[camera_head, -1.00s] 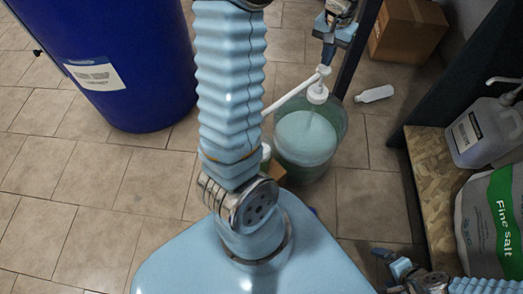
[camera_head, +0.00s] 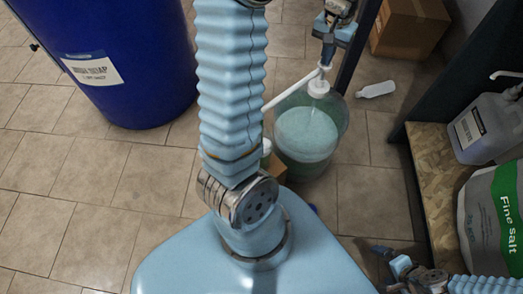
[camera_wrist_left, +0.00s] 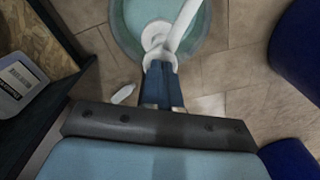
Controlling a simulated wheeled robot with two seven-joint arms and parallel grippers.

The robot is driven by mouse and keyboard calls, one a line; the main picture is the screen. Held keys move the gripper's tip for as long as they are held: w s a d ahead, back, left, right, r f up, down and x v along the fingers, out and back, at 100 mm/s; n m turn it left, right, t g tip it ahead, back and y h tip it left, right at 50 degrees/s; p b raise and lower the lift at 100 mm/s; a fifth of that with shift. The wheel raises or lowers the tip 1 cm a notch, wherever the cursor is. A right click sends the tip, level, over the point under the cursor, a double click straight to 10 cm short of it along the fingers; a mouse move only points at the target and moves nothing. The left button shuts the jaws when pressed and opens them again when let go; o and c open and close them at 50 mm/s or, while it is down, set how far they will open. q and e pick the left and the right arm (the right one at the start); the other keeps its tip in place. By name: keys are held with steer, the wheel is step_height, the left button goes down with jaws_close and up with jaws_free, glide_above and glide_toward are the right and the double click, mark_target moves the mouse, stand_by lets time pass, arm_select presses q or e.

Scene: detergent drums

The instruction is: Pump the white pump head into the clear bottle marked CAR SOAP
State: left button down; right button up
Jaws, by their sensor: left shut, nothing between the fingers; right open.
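The white pump head (camera_head: 322,71) sits on a large clear drum (camera_head: 337,140) of pale green liquid, above a white cap (camera_head: 319,88). Its long spout (camera_head: 292,92) slopes down to the left and passes behind my arm. My left gripper (camera_head: 327,64) is shut and empty, with its fingertips at the top of the pump head. In the left wrist view, the shut fingers (camera_wrist_left: 160,85) overlap the pump head (camera_wrist_left: 158,57). A small container (camera_head: 266,148) under the spout is mostly hidden by my arm. No CAR SOAP marking is readable. My right gripper (camera_head: 386,256) is open at lower right, away from the drum.
A blue barrel (camera_head: 120,95) stands at left. A white bottle (camera_head: 376,89) lies on the floor right of the drum, near a cardboard box (camera_head: 411,25). A jug (camera_head: 485,130) and Fine salt bag (camera_head: 507,215) are at right. Tiled floor at lower left is clear.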

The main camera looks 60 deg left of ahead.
arm_select(q)
steer(key=shift+f+b, duration=1.05)
steer(key=shift+f, duration=0.65)
steer(key=shift+r+p, duration=2.45)
steer(key=shift+r, duration=0.55)
steer(key=shift+f, duration=0.1)
steer(key=shift+f+b, duration=2.05)
steer(key=shift+f, duration=0.85)
step_height(320, 180, up, 6)
steer(key=p, duration=0.5)
steer(key=shift+f, duration=0.1)
steer(key=shift+f, duration=0.15)
